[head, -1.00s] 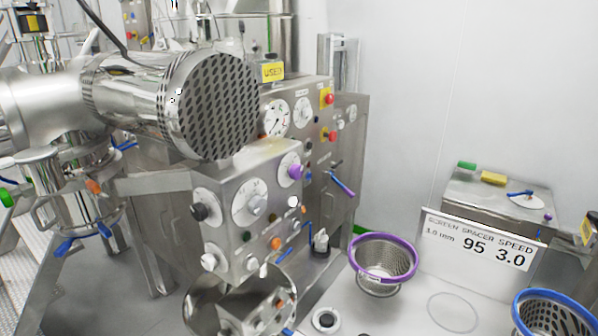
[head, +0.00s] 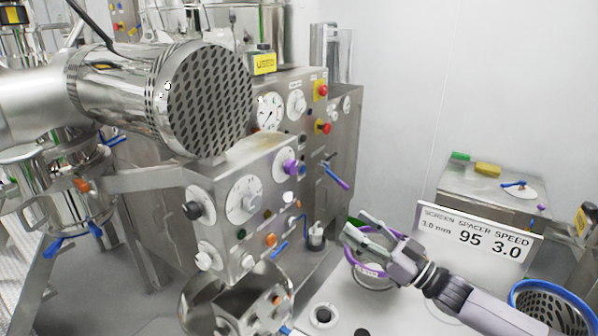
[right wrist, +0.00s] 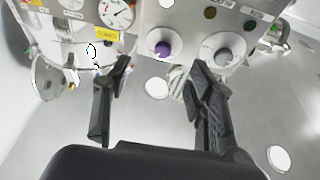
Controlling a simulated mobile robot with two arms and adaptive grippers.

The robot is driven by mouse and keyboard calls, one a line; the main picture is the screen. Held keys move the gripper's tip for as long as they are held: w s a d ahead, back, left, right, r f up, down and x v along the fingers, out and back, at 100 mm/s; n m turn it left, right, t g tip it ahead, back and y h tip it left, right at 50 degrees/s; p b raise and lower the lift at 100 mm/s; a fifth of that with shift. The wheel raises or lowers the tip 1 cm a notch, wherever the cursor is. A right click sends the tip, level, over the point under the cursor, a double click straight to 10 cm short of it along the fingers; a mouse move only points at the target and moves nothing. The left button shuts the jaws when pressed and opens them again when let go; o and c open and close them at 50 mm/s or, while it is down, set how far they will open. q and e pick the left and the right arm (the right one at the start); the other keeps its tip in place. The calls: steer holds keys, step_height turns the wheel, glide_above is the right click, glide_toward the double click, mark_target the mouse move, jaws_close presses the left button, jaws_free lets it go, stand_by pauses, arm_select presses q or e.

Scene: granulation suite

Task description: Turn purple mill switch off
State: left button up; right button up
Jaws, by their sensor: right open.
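The purple mill switch (head: 291,167) is a purple knob on a round white dial, at the upper right of the steel control box (head: 228,172). In the right wrist view the purple knob (right wrist: 162,48) shows near the top middle, beyond and between the fingertips. My right gripper (head: 360,226) is open and empty, to the right of the box and lower in the picture than the knob, clearly apart from it. Its dark fingers also show spread in the right wrist view (right wrist: 160,66). My left gripper is not in view.
A purple-rimmed basket (head: 352,262) stands partly hidden behind my right gripper. A sign (head: 478,238) and a blue-rimmed basket (head: 553,296) are at the right. Other dials, including a grey knob (head: 249,203), sit close around the purple one. A large perforated drum (head: 208,98) overhangs the box.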

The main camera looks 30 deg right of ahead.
step_height(320, 180, up, 3)
steer(key=y, duration=0.1)
steer(key=p, duration=0.4)
glide_toward(294, 169)
steer(key=shift+n+t, duration=0.3)
steer(key=shift+n, duration=0.1)
steer(key=x, duration=0.6)
steer(key=shift+w, duration=0.3)
steer(key=shift+x, duration=1)
steer(key=shift+f, duration=0.15)
steer(key=shift+c, duration=0.5)
steer(key=shift+y, duration=0.4)
steer(key=c, duration=1)
